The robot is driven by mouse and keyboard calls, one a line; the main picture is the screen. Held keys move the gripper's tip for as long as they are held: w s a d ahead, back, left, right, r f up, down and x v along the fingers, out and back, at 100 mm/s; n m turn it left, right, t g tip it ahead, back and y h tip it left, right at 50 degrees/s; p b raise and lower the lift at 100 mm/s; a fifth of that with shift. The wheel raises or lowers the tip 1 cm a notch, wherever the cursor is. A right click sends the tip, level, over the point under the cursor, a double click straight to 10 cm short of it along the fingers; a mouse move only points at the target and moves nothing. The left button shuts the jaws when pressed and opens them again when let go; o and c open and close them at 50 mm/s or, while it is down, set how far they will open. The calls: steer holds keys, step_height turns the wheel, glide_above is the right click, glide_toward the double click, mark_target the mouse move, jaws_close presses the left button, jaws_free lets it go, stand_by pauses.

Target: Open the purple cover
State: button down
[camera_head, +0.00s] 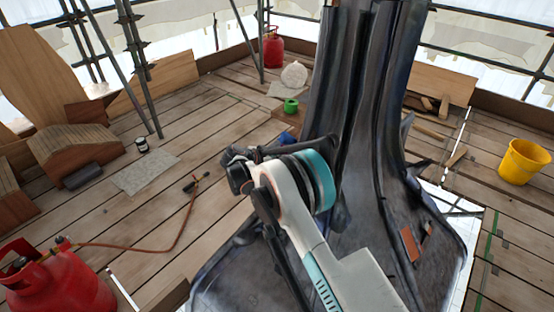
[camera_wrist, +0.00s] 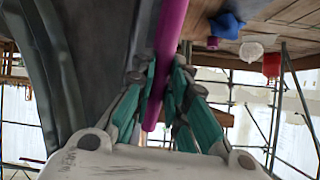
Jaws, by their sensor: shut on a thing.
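The purple cover shows in the wrist view only as a long, narrow purple bar (camera_wrist: 168,55), running from the top edge down between my fingers. My gripper (camera_wrist: 163,92) has its teal-sided fingers closed in on the bar, one on each side. The bar's lower end shows a little past the fingers. The rest of the cover cannot be made out. In the head view my pale arm and wrist reach to the dark spire (camera_head: 365,100), and my fingers and the purple bar are hidden.
The spire's flared base (camera_head: 400,235) fills the middle. Red gas cylinders (camera_head: 60,285) (camera_head: 274,47), a hose (camera_head: 150,246), a green roll (camera_head: 290,105), a white sack (camera_head: 294,75) and a yellow bucket (camera_head: 523,161) stand or lie around on the planks. Scaffold poles rise behind.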

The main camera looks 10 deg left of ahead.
steer(key=shift+w+a+r, duration=0.1)
steer(key=shift+a+r, duration=0.1)
steer(key=shift+a, duration=0.1)
steer(key=c, duration=1.6)
jaws_free()
steer(key=shift+a+f, duration=0.15)
steer(key=shift+o, duration=0.2)
steer(key=v, duration=1.2)
